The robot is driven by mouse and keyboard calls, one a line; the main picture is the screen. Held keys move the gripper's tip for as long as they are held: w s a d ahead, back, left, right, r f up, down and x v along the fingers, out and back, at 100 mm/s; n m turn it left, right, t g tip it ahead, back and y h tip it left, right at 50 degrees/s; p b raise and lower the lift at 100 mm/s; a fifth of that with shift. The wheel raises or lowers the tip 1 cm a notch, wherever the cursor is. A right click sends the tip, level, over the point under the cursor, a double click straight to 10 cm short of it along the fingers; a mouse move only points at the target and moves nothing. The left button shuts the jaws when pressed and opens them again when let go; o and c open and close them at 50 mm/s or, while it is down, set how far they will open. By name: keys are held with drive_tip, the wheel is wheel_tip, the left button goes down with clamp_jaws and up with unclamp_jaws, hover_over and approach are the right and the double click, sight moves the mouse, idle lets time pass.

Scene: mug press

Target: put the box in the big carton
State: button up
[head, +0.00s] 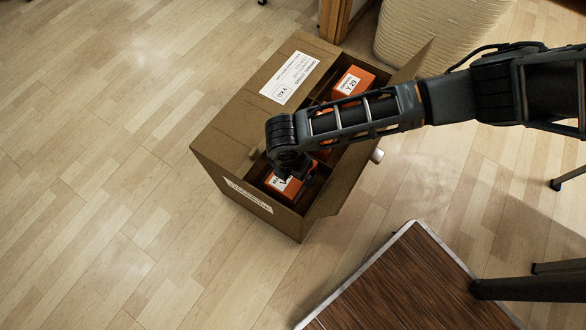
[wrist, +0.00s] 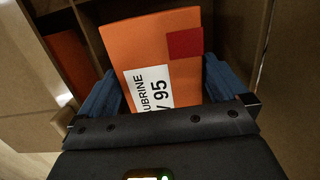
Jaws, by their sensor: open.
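The big carton (head: 228,135) is brown and stands on the floor with a flap raised on its right side. Its inside is split into compartments. An orange box (head: 280,186) with a white label sits in the near compartment. In the wrist view this box (wrist: 172,45) shows a red patch and a label reading "UBRINE / 95". My gripper (wrist: 158,88) reaches down into the carton; its blue fingers are open, one on each side of the box. Whether they touch it I cannot tell. In the head view my gripper (head: 298,178) hides part of the box.
Another orange box (head: 354,83) sits in the far compartment, and some orange shows between, partly behind my arm. A wood-topped table (head: 410,285) stands at the lower right. A pale ribbed basket (head: 430,35) is behind the carton. The floor to the left is clear.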

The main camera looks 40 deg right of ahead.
drive_tip(key=r, duration=0.3)
drive_tip(key=r+p, duration=0.1)
drive_tip(key=r, duration=0.1)
drive_tip(key=a+r+p, duration=0.1)
drive_tip(key=r, duration=0.2)
drive_tip(key=shift+s+r, duration=0.2)
drive_tip(key=shift+r, duration=0.15)
drive_tip(key=shift+a, duration=0.15)
